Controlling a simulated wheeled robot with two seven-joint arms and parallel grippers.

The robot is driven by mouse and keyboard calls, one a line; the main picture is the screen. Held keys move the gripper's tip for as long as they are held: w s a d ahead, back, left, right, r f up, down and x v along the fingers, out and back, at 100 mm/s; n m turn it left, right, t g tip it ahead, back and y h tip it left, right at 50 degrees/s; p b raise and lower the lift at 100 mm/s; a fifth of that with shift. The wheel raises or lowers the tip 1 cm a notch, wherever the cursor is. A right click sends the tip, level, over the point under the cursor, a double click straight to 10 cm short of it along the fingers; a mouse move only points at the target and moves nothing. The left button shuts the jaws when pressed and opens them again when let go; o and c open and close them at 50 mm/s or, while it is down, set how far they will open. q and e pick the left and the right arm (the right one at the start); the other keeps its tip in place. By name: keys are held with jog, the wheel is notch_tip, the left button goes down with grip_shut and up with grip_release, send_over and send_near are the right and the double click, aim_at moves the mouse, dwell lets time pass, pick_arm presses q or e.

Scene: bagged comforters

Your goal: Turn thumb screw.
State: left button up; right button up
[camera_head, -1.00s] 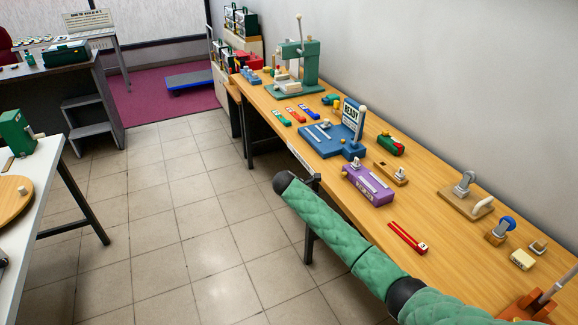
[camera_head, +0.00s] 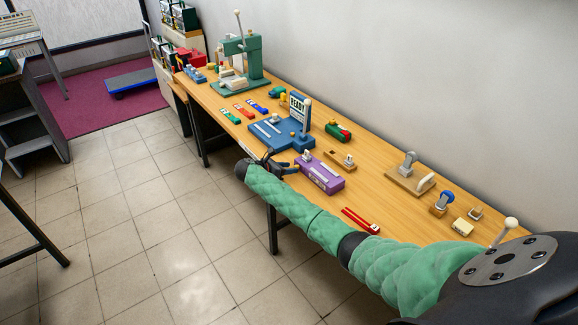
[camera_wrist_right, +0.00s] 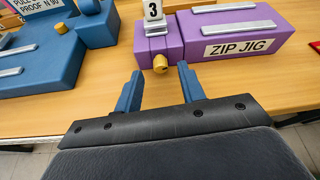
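A purple block labelled ZIP JIG (camera_wrist_right: 245,48) sits on the wooden bench, and it also shows in the head view (camera_head: 322,178). In the head view the right gripper (camera_head: 283,166) is at the bench's front edge, left of the jig. My left gripper is not in view.
A blue fixture (camera_wrist_right: 45,58) with its own brass knob stands left of the jig. A red tool (camera_head: 361,221) lies right of the jig on the bench (camera_head: 400,225). A green press (camera_head: 240,62) stands at the far end. Floor in front of the bench is clear.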

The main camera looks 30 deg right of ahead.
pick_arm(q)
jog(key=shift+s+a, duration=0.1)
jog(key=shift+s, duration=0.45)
pick_arm(e)
jog(key=shift+d+f, duration=0.25)
jog(key=shift+d, duration=0.3)
grip_shut()
jog(key=shift+m, duration=0.3)
